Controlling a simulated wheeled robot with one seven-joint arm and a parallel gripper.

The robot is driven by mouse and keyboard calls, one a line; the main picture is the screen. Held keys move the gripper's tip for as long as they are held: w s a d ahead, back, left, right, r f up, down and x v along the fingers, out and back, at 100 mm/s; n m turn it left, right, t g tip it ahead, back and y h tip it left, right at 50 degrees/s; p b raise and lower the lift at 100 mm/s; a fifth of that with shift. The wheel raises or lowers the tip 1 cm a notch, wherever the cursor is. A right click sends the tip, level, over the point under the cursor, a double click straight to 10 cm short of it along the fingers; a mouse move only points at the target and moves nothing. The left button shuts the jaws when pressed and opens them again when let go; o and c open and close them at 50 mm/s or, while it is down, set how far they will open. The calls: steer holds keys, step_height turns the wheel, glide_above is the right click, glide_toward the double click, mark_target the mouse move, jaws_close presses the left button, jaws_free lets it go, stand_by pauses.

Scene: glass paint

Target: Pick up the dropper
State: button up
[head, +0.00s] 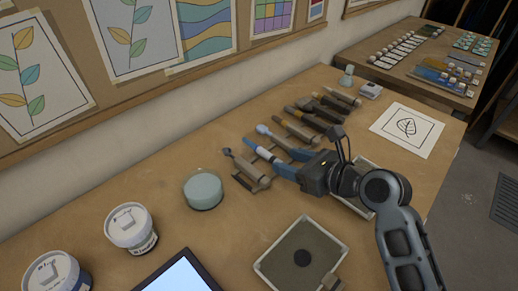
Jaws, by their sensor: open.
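My gripper (283,160) reaches in from the right over the near end of a row of tools on the table. Its two blue fingers are apart and point left, one on each side of a narrow gap. A slim tool with a pale blue rounded end (263,129), possibly the dropper, lies by the far finger. Another slim tool with a blue and white end (262,151) lies by the near finger. I cannot tell for sure which is the dropper, nor whether either finger touches a tool. The fingers and gripper body hide part of both tools.
A brown-handled tool (250,171) lies nearest; several more lie behind. A round glass dish (203,189) and white-lidded jars (131,228) stand left. A leaf drawing (407,129) lies right.

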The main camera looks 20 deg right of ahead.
mark_target(271, 155)
steer(key=x, duration=0.7)
steer(key=shift+w+d+f+p, duration=0.2)
steer(key=shift+d+p, duration=0.05)
steer(key=shift+p, duration=0.1)
steer(key=shift+c, duration=0.2)
jaws_close()
